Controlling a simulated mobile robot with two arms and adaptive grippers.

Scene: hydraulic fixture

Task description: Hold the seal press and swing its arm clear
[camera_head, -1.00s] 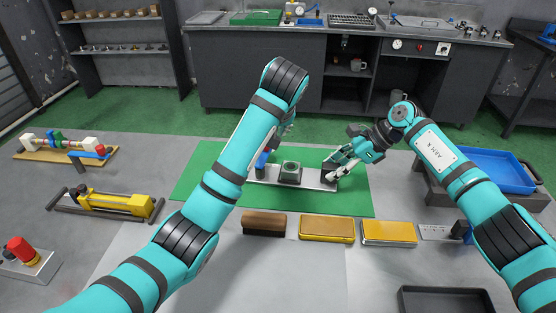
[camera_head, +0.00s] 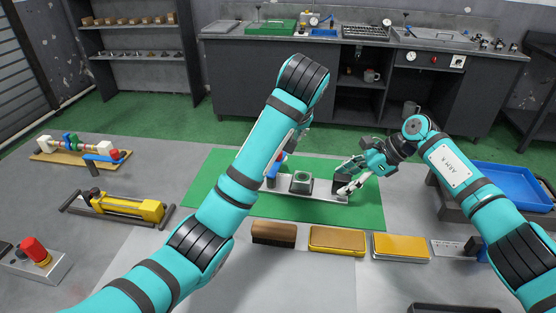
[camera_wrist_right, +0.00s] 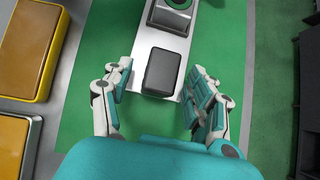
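The seal press is a pale metal base plate (camera_head: 322,194) on a green mat (camera_head: 222,172). It carries a grey block with a green ring (camera_head: 301,182), a blue upright part (camera_head: 273,176) at its left, and a dark block (camera_wrist_right: 161,72) at its right end. My right gripper (camera_wrist_right: 155,92) has its fingers apart, one on each side of the dark block, with gaps showing in the wrist view. My left arm crosses in front of the press's left part. My left gripper (camera_head: 299,136) is mostly hidden behind its own forearm, near the blue part.
A yellow pump (camera_head: 130,207) is at left, a blue tray (camera_head: 512,187) at right. The mat is clear around the plate's right end.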

